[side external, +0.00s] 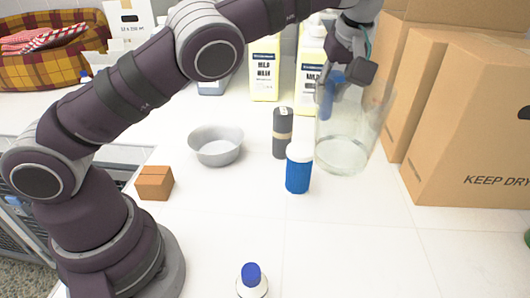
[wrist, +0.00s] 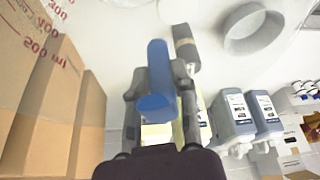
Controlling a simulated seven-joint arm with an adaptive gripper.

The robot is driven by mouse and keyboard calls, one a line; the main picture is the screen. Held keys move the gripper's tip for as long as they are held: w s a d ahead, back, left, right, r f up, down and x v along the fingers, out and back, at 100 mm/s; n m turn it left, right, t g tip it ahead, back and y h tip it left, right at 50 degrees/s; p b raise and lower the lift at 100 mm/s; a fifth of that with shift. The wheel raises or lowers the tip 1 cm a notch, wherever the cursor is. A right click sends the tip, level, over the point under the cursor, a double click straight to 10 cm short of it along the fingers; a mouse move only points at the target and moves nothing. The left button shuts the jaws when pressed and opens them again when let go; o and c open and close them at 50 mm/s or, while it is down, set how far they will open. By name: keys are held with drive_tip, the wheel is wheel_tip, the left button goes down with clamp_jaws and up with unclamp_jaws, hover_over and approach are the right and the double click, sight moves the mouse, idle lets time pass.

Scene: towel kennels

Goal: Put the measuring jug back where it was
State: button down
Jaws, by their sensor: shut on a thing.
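The clear measuring jug (side external: 343,152) hangs upright from my gripper (side external: 338,82) in the side external view, right of the middle of the white worktop. Its blue handle (wrist: 155,75) lies between the two fingers of my gripper (wrist: 158,88) in the wrist view, and the fingers are shut on it. Red volume marks of the jug show at the upper left of the wrist view. I cannot tell for sure whether its base is clear of the worktop.
A blue jar with white lid (side external: 298,170) and a dark grey cylinder (side external: 283,135) stand close left of the jug. Cardboard boxes (side external: 462,125) stand close right. A grey bowl (side external: 216,147) and brown block (side external: 154,184) are farther left. The front worktop is mostly clear.

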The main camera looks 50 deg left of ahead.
sight(377, 124)
drive_tip(key=s+d+m, duration=0.1)
drive_tip(key=d, duration=0.2)
drive_tip(key=s+d+m, duration=0.1)
drive_tip(key=d, duration=0.3)
drive_tip(key=s+d+m+t, duration=0.1)
drive_tip(key=d, duration=0.2)
drive_tip(key=shift+d+h, duration=0.15)
drive_tip(key=shift+h, duration=0.25)
wheel_tip(377, 124, down, 15)
drive_tip(key=shift+f, duration=0.1)
drive_tip(key=c, duration=0.9)
unclamp_jaws()
